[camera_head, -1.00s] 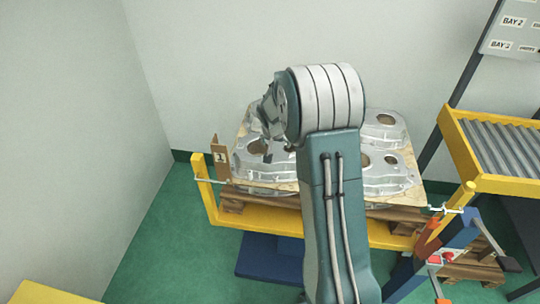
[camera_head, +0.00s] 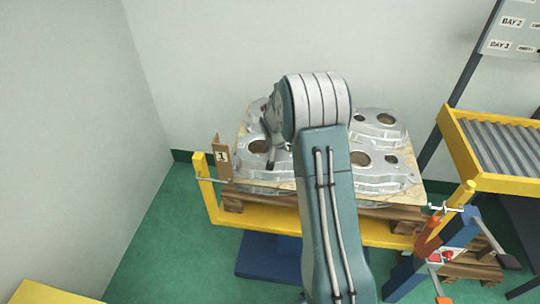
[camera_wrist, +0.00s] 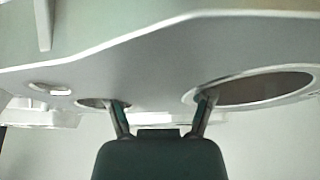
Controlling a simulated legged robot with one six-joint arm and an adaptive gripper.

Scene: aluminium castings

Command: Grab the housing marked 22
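Several grey aluminium housings lie on a board on a pallet in the head view. One housing (camera_head: 385,180) is at the front right, another (camera_head: 385,120) at the back right, and one (camera_head: 262,181) on the left, partly behind my arm. No number 22 is readable on any of them. My gripper (camera_head: 270,156) points down over the left housings. In the wrist view, my gripper (camera_wrist: 161,100) has its two fingers spread, with their tips at a housing's plate (camera_wrist: 150,75) beside two of its holes. Whether the tips touch it or enter the holes is unclear.
The wooden pallet (camera_head: 285,205) sits within a yellow frame (camera_head: 270,222). A card marked 1 (camera_head: 223,158) stands at its left corner. A roller conveyor (camera_head: 495,150) is at the right, with a red and blue fixture (camera_head: 440,245) below. Walls stand behind and left.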

